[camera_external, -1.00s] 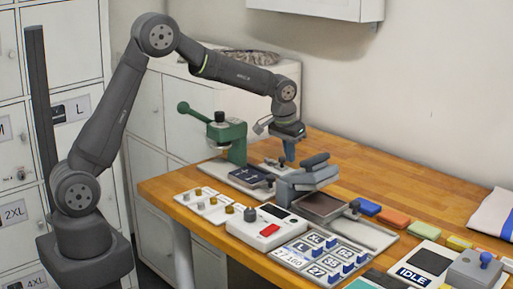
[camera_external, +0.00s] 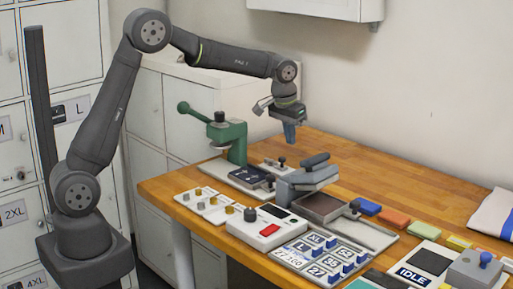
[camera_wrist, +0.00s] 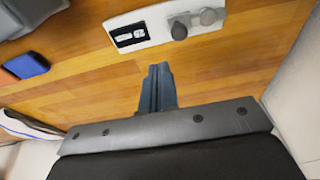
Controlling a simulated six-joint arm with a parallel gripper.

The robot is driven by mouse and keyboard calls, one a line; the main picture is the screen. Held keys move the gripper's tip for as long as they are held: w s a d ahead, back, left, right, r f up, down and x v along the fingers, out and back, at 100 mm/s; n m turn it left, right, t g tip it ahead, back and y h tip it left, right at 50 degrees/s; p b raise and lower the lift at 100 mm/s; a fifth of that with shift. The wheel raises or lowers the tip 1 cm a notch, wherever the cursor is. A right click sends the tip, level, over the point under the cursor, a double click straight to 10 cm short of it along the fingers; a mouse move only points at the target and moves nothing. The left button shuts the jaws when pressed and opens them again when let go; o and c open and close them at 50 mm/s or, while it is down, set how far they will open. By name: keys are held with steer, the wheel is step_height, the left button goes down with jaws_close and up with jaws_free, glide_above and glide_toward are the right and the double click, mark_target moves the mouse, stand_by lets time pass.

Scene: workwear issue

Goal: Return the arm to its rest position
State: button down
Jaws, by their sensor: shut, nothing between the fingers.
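My arm reaches from its base at the left over the wooden workbench (camera_external: 420,190). My gripper (camera_external: 290,138) hangs in the air above the back part of the bench, to the right of the green hand press (camera_external: 229,134). In the wrist view my gripper (camera_wrist: 157,72) shows its two blue-grey fingers together, with nothing between them. Bare wood lies under the fingertips.
A grey press (camera_external: 302,182) stands below and in front of my gripper. A control box with a red button (camera_external: 270,230), size tiles (camera_external: 318,258) and coloured blocks (camera_external: 394,218) fill the front. Lockers (camera_external: 75,75) stand behind my arm. The bench's back right is clear.

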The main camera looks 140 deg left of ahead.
steer(key=shift+f, duration=0.1)
steer(key=shift+f, duration=3.9)
steer(key=c, duration=2)
jaws_free()
steer(key=o, duration=2)
steer(key=s+d+r+t, duration=0.1)
steer(key=r+t, duration=0.1)
steer(key=r, duration=0.5)
steer(key=s+d+r+t, duration=0.1)
steer(key=d+r, duration=0.1)
steer(key=r, duration=0.5)
steer(key=shift+s+d+t, duration=0.15)
steer(key=shift+d+t, duration=0.1)
steer(key=shift+t, duration=0.15)
steer(key=x, duration=0.9)
steer(key=shift+w+f, duration=0.1)
steer(key=shift+w, duration=0.2)
steer(key=v, duration=1)
